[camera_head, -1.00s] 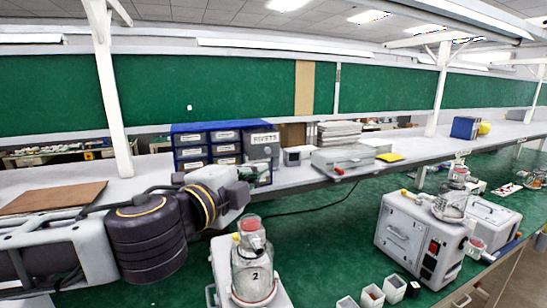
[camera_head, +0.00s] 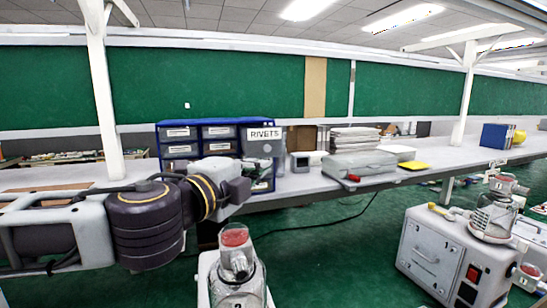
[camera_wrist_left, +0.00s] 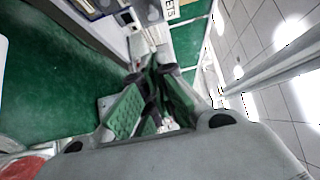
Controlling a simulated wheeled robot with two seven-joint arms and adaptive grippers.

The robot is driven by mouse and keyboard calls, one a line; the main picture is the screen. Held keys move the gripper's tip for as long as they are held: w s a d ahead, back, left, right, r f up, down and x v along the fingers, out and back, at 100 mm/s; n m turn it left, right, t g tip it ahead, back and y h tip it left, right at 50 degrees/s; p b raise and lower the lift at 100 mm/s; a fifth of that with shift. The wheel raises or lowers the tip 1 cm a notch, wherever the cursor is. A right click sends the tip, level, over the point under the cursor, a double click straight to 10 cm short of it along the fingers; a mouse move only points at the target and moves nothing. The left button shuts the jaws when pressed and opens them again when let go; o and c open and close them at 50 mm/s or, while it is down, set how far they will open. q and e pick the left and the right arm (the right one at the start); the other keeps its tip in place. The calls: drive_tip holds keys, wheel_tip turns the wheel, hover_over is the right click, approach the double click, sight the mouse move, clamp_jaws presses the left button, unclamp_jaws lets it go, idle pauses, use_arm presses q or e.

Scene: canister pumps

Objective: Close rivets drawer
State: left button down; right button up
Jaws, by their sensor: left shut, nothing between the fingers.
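The rivets drawer (camera_head: 262,147), a grey-fronted bin labelled RIVETS, is at the top right of the blue drawer cabinet (camera_head: 190,123). Its front looks larger and nearer than the neighbouring drawer fronts, so it sticks out. My left gripper (camera_head: 262,168) is just below and in front of it, partly hidden by my own wrist. In the left wrist view the fingers (camera_wrist_left: 155,68) are together, with nothing between them. Part of the RIVETS label (camera_wrist_left: 172,9) shows at that view's top, beyond the fingertips. I cannot tell whether they touch the drawer. My right gripper is out of view.
A glass-jar pump (camera_head: 236,270) stands in front, and a larger pump unit (camera_head: 440,250) at right.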

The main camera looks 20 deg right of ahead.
sight(260, 144)
use_arm(q)
drive_tip(key=shift+w+a+p+x, duration=0.35)
drive_tip(key=shift+p+x, duration=0.15)
drive_tip(key=shift+x, duration=1.6)
drive_tip(key=shift+w+a+p+x, duration=0.3)
drive_tip(key=shift+p+x, duration=0.2)
drive_tip(key=shift+x, duration=1.55)
drive_tip(key=shift+w+a+p+x, duration=0.3)
drive_tip(key=shift+p+x, duration=0.2)
drive_tip(key=shift+x, duration=1.6)
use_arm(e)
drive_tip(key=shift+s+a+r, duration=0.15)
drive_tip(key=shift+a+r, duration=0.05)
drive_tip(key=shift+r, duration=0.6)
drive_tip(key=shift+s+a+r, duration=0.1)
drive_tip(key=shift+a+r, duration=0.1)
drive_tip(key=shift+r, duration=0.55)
use_arm(q)
drive_tip(key=shift+w+r, duration=0.1)
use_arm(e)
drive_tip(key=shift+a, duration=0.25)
